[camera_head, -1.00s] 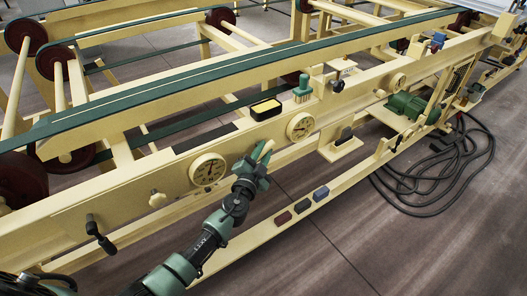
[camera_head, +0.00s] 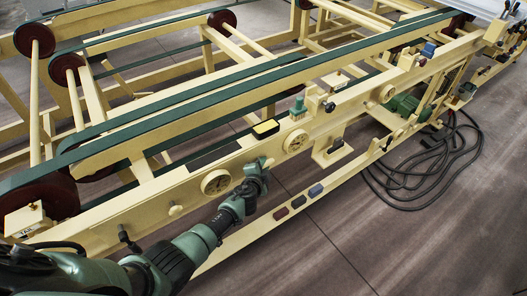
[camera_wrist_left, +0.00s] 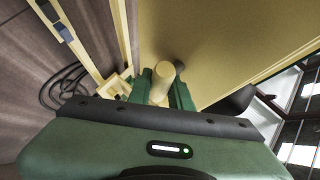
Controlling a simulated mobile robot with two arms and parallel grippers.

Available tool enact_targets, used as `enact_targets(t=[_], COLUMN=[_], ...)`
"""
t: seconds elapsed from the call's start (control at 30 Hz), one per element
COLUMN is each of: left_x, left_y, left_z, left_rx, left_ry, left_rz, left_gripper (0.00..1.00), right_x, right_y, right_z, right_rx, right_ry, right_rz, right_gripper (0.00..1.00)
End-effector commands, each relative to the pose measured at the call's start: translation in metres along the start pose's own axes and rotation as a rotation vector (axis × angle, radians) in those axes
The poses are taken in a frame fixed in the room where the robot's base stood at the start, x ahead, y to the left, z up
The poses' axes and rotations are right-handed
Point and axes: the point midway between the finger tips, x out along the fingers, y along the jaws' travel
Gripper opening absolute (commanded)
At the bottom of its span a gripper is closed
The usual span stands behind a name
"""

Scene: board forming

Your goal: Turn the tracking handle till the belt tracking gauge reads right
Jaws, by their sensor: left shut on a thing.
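My left gripper (camera_head: 264,164) is shut on a cream round handle on the front face of the long cream frame. In the left wrist view the handle (camera_wrist_left: 161,82) sits between the two green fingers (camera_wrist_left: 160,92). In the head view the gripper mostly hides it. A round gauge (camera_head: 216,182) is to its left, and a second round gauge (camera_head: 295,141) is to its right. Their needles are too small to read, and I cannot tell which one is the belt tracking gauge. My right gripper is not in view.
A cream knob (camera_head: 175,210) and a black crank (camera_head: 127,237) are on the frame further left. A yellow-black box (camera_head: 265,129) and green brush (camera_head: 298,108) stand on top. Several small blocks (camera_head: 299,200) lie on the lower rail. Black hose (camera_head: 425,180) coils on the floor.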

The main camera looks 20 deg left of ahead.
Motion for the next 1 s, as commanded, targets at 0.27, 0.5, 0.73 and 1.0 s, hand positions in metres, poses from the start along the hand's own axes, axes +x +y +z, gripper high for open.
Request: enact_targets(t=[0.27,0.5,0.73,1.0], left_x=[-0.002,0.001,0.003,0.003], left_y=[-0.008,-0.003,0.0,0.0], left_z=[-0.005,-0.004,-0.002,-0.001], left_rx=[0.155,0.288,0.397,0.48], left_ry=[-0.145,-0.269,-0.37,-0.445], left_rz=[0.151,0.276,0.377,0.456], left_gripper=[0.0,0.0,0.0,0.0], right_x=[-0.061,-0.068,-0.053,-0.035], right_y=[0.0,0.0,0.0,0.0], right_z=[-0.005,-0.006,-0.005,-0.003], right_rx=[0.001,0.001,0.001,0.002], right_ry=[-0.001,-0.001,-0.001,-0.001], right_rz=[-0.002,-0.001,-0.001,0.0], right_gripper=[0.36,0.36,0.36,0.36])
